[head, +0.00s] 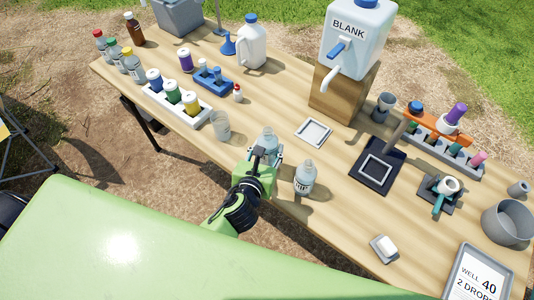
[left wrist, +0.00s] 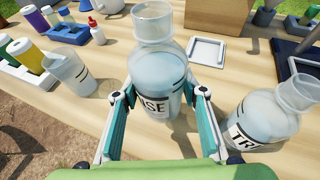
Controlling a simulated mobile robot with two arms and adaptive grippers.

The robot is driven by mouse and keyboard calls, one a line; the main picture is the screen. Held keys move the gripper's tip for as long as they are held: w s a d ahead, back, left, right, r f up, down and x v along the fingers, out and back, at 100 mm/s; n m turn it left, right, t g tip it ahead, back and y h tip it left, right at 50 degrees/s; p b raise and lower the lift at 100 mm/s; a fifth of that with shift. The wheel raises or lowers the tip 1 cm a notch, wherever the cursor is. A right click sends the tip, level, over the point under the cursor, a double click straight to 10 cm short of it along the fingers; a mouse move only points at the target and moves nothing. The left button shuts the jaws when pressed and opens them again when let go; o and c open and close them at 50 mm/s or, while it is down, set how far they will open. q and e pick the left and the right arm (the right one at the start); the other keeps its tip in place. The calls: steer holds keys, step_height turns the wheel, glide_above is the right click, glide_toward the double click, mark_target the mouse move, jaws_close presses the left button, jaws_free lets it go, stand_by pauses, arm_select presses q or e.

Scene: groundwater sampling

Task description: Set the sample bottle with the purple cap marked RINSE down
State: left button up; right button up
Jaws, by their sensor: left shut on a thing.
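A clear, open-necked bottle (left wrist: 157,75) with no cap stands upright between the fingers of my left gripper (left wrist: 155,115) in the left wrist view. Its label is partly hidden, with letters ending in "SE" showing. In the head view the bottle (head: 268,138) is at the table's near edge, with my left gripper (head: 264,156) shut on it from the near side. I cannot tell whether its base touches the table. A purple piece (head: 457,112) sits at the right by the rack; I cannot tell if it is the cap. My right gripper is not in view.
A second open bottle (head: 304,178), labelled "TR…", stands close on the right. A clear beaker (head: 221,125) is to the left. A white square tray (head: 313,133) lies beyond on the wooden table (head: 275,95). The BLANK jug (head: 355,40) stands on a wooden block behind.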

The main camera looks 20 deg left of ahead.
mark_target(267, 155)
arm_select(q)
steer(key=shift+w+f, duration=0.25)
steer(key=shift+w+a+f+b, duration=0.1)
steer(key=shift+f+b, duration=0.05)
steer(key=shift+f, duration=0.75)
steer(key=shift+w+a+f+b, duration=0.1)
steer(key=shift+f+b, duration=0.05)
steer(key=shift+f, duration=0.75)
steer(key=shift+f, duration=0.15)
steer(key=o, duration=1.3)
